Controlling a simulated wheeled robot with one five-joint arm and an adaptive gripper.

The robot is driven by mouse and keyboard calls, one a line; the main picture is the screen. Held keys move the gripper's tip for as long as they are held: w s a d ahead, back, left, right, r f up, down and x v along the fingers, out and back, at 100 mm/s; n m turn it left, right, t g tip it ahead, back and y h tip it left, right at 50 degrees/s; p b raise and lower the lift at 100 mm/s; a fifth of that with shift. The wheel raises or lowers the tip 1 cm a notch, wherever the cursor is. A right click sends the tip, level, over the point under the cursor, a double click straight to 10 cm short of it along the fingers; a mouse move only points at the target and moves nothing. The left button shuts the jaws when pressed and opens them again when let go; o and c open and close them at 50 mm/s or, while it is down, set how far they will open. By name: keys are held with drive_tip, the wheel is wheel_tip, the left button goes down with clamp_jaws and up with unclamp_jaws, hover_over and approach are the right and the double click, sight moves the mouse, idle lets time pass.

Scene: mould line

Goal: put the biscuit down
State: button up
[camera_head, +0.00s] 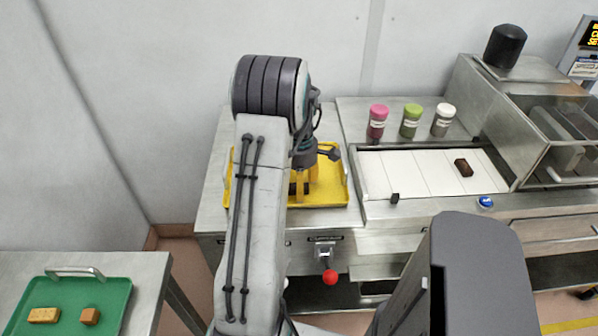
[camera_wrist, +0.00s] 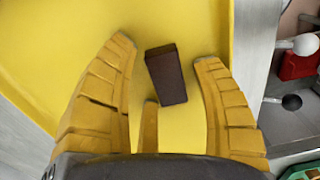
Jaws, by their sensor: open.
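A dark brown biscuit (camera_wrist: 166,74) lies on the yellow tray (camera_wrist: 195,22) in the wrist view. My gripper (camera_wrist: 167,60) is open above the tray, its yellow fingers spread on either side of the biscuit with gaps between. In the head view my gripper (camera_head: 306,186) points down over the yellow tray (camera_head: 325,196), and my arm hides the tray's left part. Only a dark bit of the biscuit shows there between the fingers.
A white belt (camera_head: 400,175) to the right carries another dark piece (camera_head: 463,167). Pink (camera_head: 377,122), green (camera_head: 411,121) and white-capped (camera_head: 443,120) jars stand behind it. A green tray (camera_head: 80,312) with two tan pieces is at lower left.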

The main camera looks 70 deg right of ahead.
wheel_tip(320, 180, up, 9)
drive_tip(key=shift+d+r, duration=0.1)
drive_tip(key=shift+d, duration=0.05)
drive_tip(key=w+a+r+m+h, duration=0.1)
drive_tip(key=w+a+r, duration=0.3)
drive_tip(key=w+a, duration=0.45)
drive_tip(key=w+a+r, duration=0.4)
drive_tip(key=w+a, duration=0.4)
drive_tip(key=a, duration=0.1)
drive_tip(key=s+a+f+m+t, duration=0.1)
drive_tip(key=a+t, duration=0.1)
drive_tip(key=a, duration=1)
drive_tip(key=s+a+f+m+t, duration=0.1)
drive_tip(key=s+a+f, duration=0.1)
drive_tip(key=a, duration=1.1)
drive_tip(key=shift+s+f+m+t+y+b, duration=0.15)
drive_tip(key=shift+s+m+t+y+b, duration=0.15)
drive_tip(key=shift+t+y+b, duration=0.15)
